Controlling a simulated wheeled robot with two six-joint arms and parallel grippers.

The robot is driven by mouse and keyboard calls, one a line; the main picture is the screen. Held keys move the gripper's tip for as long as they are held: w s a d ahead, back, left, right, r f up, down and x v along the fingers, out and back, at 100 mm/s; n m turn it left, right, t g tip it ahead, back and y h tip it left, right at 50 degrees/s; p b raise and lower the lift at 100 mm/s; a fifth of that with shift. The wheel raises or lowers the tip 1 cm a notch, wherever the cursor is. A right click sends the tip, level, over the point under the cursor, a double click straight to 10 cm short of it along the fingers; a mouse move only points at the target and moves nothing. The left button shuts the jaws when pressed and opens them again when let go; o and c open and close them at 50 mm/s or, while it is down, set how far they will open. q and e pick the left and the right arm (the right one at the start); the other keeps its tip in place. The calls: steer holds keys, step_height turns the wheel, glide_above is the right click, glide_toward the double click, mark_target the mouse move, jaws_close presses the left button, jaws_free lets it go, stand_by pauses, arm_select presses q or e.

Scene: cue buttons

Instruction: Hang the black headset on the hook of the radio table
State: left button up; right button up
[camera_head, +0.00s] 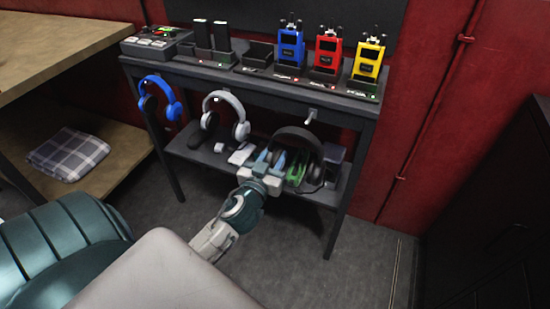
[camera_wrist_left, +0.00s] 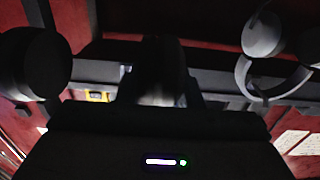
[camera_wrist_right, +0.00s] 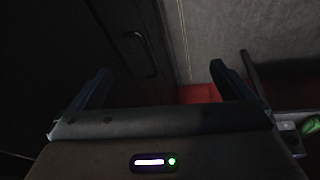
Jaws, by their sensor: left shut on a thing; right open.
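The black headset (camera_head: 303,136) is upright in front of the radio table (camera_head: 250,84), below its front edge. My left gripper (camera_head: 282,165) is shut on it, its arm reaching up from below. In the left wrist view a dark ear cup (camera_wrist_left: 36,65) shows at the left; the held part is dark and hard to make out. A bare hook (camera_head: 311,115) sticks out of the table's front edge just above the headset band. They look apart, though depth is hard to judge. My right gripper (camera_wrist_right: 160,88) is open and empty in the right wrist view.
A blue headset (camera_head: 160,97) and a white headset (camera_head: 228,115) hang to the left. Blue, red and yellow radios (camera_head: 327,52) stand on top. The lower shelf (camera_head: 205,157) holds small items. A wooden shelf unit (camera_head: 60,45) is at left, a dark cabinet (camera_head: 490,190) at right.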

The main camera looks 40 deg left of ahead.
steer(key=shift+s+a+f+p+x, duration=0.3)
steer(key=shift+s+p+x, duration=0.5)
steer(key=shift+x, duration=3.35)
arm_select(q)
steer(key=f+b+x, duration=0.1)
steer(key=f+x, duration=0.1)
steer(key=x, duration=0.8)
steer(key=shift+w+f, duration=0.15)
steer(key=shift+w, duration=0.1)
arm_select(e)
steer(key=w+v, duration=0.1)
steer(key=v, duration=0.6)
steer(key=shift+d+r, duration=0.35)
steer(key=shift+r, duration=0.05)
steer(key=shift+w+a+r, duration=0.1)
steer(key=shift+w+a, duration=0.05)
steer(key=shift+w, duration=0.1)
arm_select(q)
steer(key=o, duration=1.1)
steer(key=shift+o, duration=0.8)
arm_select(e)
steer(key=shift+w, duration=0.1)
